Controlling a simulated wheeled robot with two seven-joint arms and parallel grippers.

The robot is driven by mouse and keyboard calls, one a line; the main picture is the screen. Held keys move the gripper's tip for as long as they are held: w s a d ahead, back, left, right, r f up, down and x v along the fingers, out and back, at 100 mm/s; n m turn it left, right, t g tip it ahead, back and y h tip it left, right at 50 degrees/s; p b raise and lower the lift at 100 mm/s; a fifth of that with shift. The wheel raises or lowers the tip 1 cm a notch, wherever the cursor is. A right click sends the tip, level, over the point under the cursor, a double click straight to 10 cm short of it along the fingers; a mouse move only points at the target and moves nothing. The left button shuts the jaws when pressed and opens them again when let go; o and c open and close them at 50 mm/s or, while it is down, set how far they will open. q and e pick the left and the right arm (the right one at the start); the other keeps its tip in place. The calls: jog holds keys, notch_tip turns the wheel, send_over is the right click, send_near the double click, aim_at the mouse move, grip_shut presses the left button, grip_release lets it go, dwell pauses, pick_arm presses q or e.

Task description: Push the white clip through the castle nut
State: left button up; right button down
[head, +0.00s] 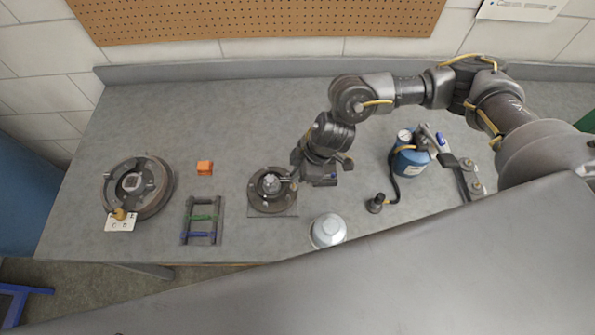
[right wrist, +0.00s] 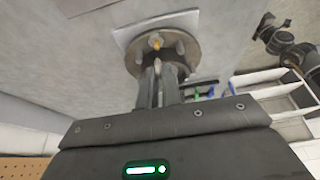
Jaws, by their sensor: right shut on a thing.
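My right gripper (head: 296,176) reaches down from the upper right to the right side of the round metal hub (head: 264,203), which stands on a square plate. The castle nut (head: 271,182) seems to be the light raised piece at the hub's centre; its slots are too small to make out. In the right wrist view the gripper's fingers (right wrist: 158,70) are closed around a small pale piece (right wrist: 157,66), which seems to be the white clip. It is at the hub (right wrist: 135,64), below a small yellow-orange tip (right wrist: 156,42). I cannot tell whether the clip is inside the nut.
A brake drum (head: 155,200), an orange block (head: 204,167) and a small rack (head: 187,222) with green and blue bars lie to the left. A blue canister (head: 408,164) with a black hose stands to the right.

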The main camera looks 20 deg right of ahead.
aim_at(275, 181)
jog(key=shift+a+p, duration=0.15)
jog(key=shift+p, duration=0.7)
dwell(0.4)
jog(key=shift+w+a+p, duration=0.25)
jog(key=shift+a+p, duration=0.6)
jog(key=shift+p, duration=0.25)
dwell(1.3)
jog(key=shift+w+a, duration=0.15)
jog(key=shift+a, duration=0.35)
dwell(0.4)
jog(key=shift+w+a, duration=0.15)
jog(key=shift+a, duration=0.5)
dwell(1.6)
jog(key=c, duration=1.5)
grip_release()
jog(key=shift+o, duration=0.3)
jog(key=o, duration=0.3)
jog(key=shift+o, duration=0.2)
